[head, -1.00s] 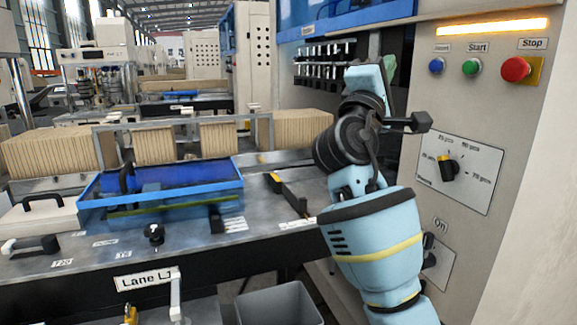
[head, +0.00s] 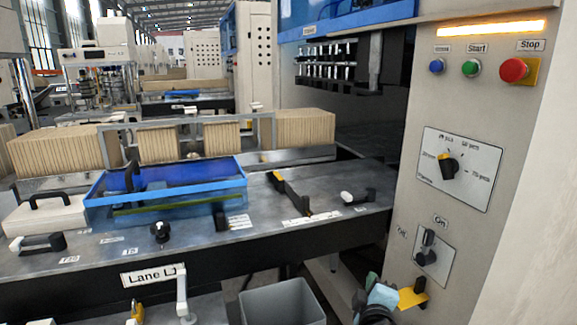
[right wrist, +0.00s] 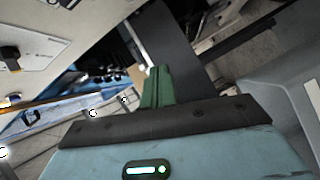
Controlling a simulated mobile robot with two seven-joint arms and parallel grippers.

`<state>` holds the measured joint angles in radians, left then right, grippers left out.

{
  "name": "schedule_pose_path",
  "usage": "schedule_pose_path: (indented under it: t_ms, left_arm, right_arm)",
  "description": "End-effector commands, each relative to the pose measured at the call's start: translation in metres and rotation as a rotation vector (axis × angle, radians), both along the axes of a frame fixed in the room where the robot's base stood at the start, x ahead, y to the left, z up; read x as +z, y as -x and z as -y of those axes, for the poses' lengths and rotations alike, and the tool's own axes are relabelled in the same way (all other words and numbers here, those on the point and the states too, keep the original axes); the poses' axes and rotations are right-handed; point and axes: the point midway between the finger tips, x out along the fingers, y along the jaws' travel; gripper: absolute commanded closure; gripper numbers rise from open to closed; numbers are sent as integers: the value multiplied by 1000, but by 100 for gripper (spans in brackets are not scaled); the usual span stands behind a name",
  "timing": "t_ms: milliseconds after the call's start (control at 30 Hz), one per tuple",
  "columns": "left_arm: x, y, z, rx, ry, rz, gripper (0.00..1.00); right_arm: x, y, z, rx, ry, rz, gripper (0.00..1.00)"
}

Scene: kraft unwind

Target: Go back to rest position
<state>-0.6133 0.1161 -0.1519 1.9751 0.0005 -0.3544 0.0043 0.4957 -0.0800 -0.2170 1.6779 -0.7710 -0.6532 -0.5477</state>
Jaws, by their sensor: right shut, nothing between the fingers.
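My right gripper (head: 373,279) is low at the bottom edge of the head view, in front of the machine's lower cabinet. Only a small light blue and black part of that arm shows there. In the right wrist view its green fingers (right wrist: 158,88) are together with nothing between them. My left gripper and arm are not in the head view.
The control panel holds a dial (head: 447,165), an on/off switch (head: 427,247) and a red stop button (head: 515,69). A yellow plate (head: 412,298) with a black handle is close right of my right gripper. A grey bin (head: 283,303) stands left. The Lane L1 table (head: 270,232) is behind.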

Motion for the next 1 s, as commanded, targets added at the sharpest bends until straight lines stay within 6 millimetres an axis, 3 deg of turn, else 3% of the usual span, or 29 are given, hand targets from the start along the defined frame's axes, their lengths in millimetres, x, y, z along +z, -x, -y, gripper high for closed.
schedule_pose_path:
  t_ms: [33,200,367,500,633,800,900,1000]
  left_arm:
    - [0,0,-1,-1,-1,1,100]
    - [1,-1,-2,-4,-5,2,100]
    - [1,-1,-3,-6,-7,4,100]
    - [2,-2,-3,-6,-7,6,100]
    - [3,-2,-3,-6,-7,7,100]
    - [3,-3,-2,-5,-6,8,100]
    - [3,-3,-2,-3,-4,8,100]
    - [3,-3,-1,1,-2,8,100]
  right_arm:
    - [-34,19,2,15,-58,-43,100]
    - [-123,85,4,41,-276,-164,100]
    - [-191,160,6,33,-492,-279,100]
    - [-236,234,7,-2,-680,-374,100]
    - [-265,304,9,-57,-854,-456,100]
    - [-283,379,10,-140,-1040,-534,100]
    - [-286,407,11,-177,-1110,-560,100]
    - [-287,421,11,-198,-1147,-574,100]
